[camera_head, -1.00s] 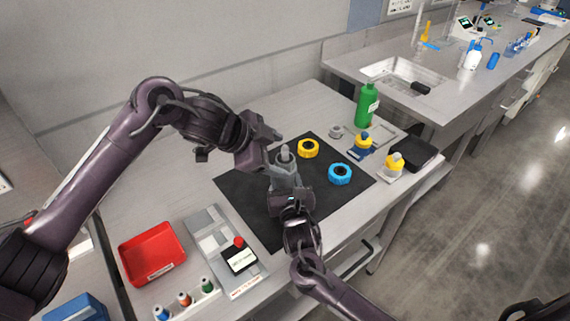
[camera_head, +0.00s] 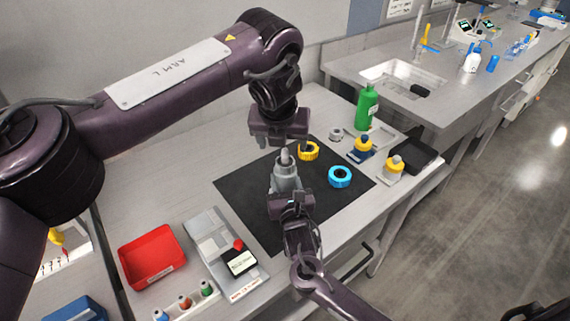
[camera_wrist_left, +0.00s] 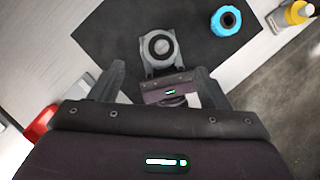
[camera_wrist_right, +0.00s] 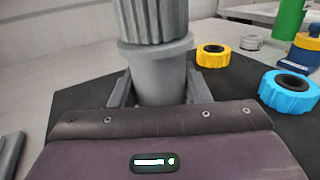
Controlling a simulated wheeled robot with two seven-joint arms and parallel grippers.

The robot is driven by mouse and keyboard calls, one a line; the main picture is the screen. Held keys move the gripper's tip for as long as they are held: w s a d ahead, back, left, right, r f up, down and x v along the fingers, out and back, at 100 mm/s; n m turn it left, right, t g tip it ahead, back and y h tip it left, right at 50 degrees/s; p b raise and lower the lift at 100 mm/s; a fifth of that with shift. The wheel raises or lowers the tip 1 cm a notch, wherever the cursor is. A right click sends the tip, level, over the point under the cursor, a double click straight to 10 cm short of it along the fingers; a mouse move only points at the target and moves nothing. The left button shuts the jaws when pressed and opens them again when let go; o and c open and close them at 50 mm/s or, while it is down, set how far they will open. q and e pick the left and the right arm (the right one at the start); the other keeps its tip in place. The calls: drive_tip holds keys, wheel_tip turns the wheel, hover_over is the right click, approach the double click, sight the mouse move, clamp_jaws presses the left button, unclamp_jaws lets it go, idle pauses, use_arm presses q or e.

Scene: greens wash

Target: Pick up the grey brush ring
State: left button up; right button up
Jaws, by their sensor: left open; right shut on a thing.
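A small grey ring (camera_head: 335,134), likely the brush ring, sits behind the black mat (camera_head: 238,190); it also shows in the right wrist view (camera_wrist_right: 250,42). My left gripper (camera_head: 280,143) is open, pointing down above a grey ribbed tool (camera_head: 287,174), to the left of the ring and apart from it. The left wrist view looks down on this tool's round top (camera_wrist_left: 160,45). My right gripper (camera_head: 290,197) is shut on the tool's body, which stands upright on the mat. The right wrist view shows the tool (camera_wrist_right: 158,70) between its fingers.
A yellow ring (camera_head: 308,151) and a blue ring (camera_head: 340,177) lie on the mat. A red tray (camera_head: 152,254) and grey device (camera_head: 210,235) are front left.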

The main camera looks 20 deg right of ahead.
sight(285, 158)
use_arm(q)
drive_tip(key=x, duration=0.9)
drive_tip(key=shift+s, duration=0.2)
drive_tip(key=shift+c, duration=0.4)
drive_tip(key=c, duration=1)
